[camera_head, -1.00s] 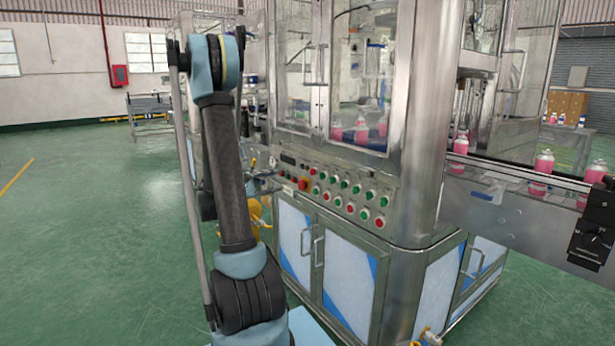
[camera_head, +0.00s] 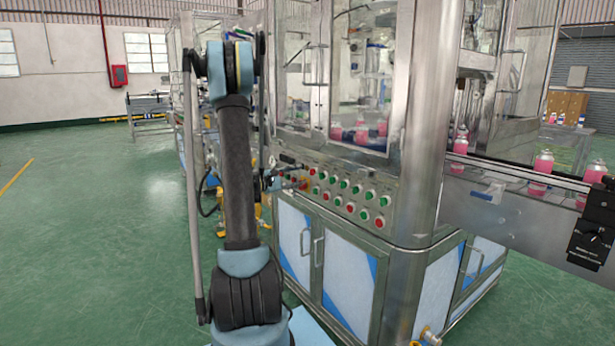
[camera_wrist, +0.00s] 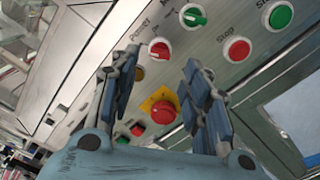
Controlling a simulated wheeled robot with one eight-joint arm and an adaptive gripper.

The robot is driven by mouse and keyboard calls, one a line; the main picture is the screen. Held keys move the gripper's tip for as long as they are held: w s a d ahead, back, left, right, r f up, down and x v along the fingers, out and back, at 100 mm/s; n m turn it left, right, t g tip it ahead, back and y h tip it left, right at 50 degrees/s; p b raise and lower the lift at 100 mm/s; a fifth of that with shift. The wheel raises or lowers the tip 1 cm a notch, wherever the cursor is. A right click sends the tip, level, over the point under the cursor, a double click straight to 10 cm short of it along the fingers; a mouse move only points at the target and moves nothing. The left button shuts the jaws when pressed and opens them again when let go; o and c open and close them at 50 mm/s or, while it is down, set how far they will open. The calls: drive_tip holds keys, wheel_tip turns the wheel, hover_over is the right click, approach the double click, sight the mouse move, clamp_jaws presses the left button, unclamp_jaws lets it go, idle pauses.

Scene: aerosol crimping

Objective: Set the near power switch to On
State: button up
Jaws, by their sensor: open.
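The control panel (camera_wrist: 226,75) fills the upper part of the wrist view. The printed word "Power" shows at the top, above and left of a red round button (camera_wrist: 159,48). A green selector knob (camera_wrist: 193,16) with a light bar is right of it. I cannot tell for certain which control is the near power switch; the left finger may hide part of it. My gripper (camera_wrist: 160,62) is open and empty, with its fingers pointing at the panel. A red emergency button (camera_wrist: 163,112) on a yellow plate shows between the fingers. In the head view my gripper is by the panel's left end.
The machine's steel cabinet (camera_head: 335,275) stands below the panel, with glass doors above. More red and green buttons (camera_head: 358,188) line the panel to the right. A conveyor with pink bottles (camera_head: 543,162) runs at the right. The green floor at left is clear.

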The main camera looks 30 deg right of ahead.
sight(312, 172)
drive_tip(key=shift+w+d, duration=0.15)
drive_tip(key=shift+d, duration=1.35)
drive_tip(key=shift+w+d, duration=0.1)
drive_tip(key=shift+d, duration=1.4)
drive_tip(key=shift+c, duration=0.3)
clamp_jaws()
